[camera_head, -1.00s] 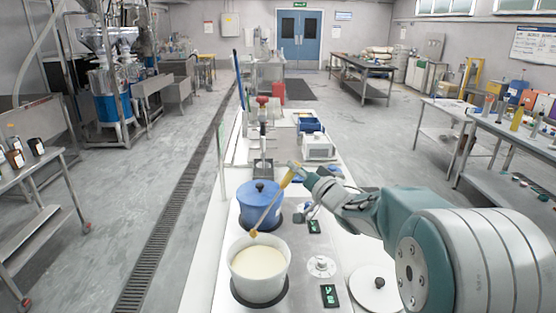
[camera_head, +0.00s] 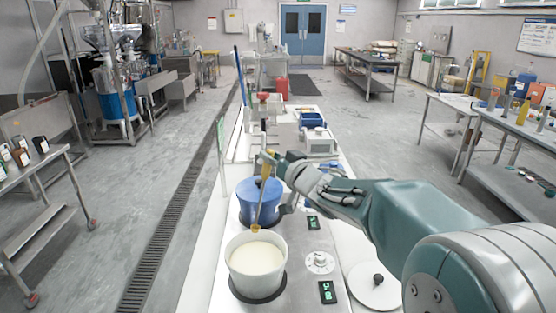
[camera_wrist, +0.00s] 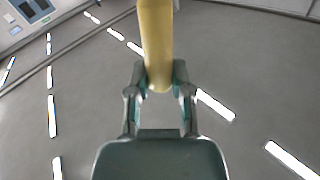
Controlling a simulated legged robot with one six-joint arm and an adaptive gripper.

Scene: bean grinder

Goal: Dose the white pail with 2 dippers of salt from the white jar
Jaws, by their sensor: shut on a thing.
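The white pail (camera_head: 241,268) stands open on a dark round plate at the front of the bench, with pale cream contents inside. My gripper (camera_head: 271,160) is shut on the yellow handle of the dipper (camera_head: 262,208), which hangs almost upright. The dipper's small yellowish end shows at the pail's far rim; I cannot tell whether it touches or what it holds. The wrist view shows my gripper (camera_wrist: 159,84) with its fingers on both sides of the yellow handle (camera_wrist: 156,40). I cannot pick out the white jar of salt for sure.
A blue lidded pot (camera_head: 247,206) stands just behind the pail, close to the dipper. A white round lid (camera_head: 362,292) with a black knob lies at right. Small displays (camera_head: 327,292) and a white dial (camera_head: 320,261) sit beside the pail. Other equipment stands farther back.

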